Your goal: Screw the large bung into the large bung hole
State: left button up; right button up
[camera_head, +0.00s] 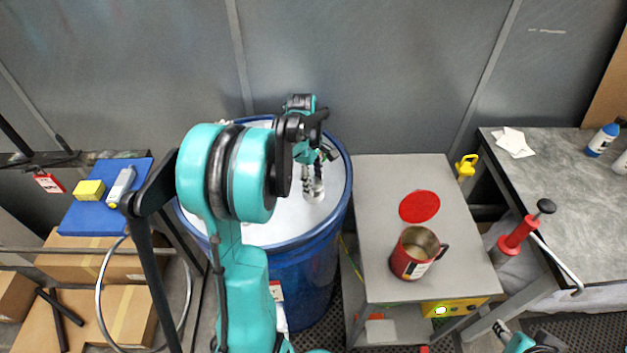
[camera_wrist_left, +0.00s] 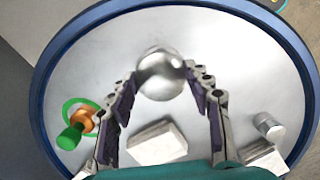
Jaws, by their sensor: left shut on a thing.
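My left gripper (camera_head: 313,182) reaches over the pale metal lid of the blue drum (camera_head: 300,270). In the left wrist view its two fingers (camera_wrist_left: 161,78) are shut on a rounded, shiny silver piece, which looks like the large bung (camera_wrist_left: 162,75), near the far part of the lid. The large bung hole cannot be made out; the bung and fingers may cover it. I cannot tell whether the bung touches the lid. A part of my right arm shows at the bottom right of the head view; its jaws cannot be made out.
On the lid lie a green-and-orange fitting (camera_wrist_left: 78,128), a white block (camera_wrist_left: 157,143) and a silver cylinder (camera_wrist_left: 269,126). Right of the drum, a grey cart (camera_head: 375,185) holds a red mug (camera_head: 408,262) and red disc (camera_head: 419,206). A blue mat (camera_head: 90,222) lies left.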

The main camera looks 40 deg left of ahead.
dwell(0.3)
pick_arm(q)
jog(key=m, duration=0.4)
jog(key=shift+m+g, duration=0.3)
jog(key=shift+m, duration=0.1)
jog(key=o, duration=1)
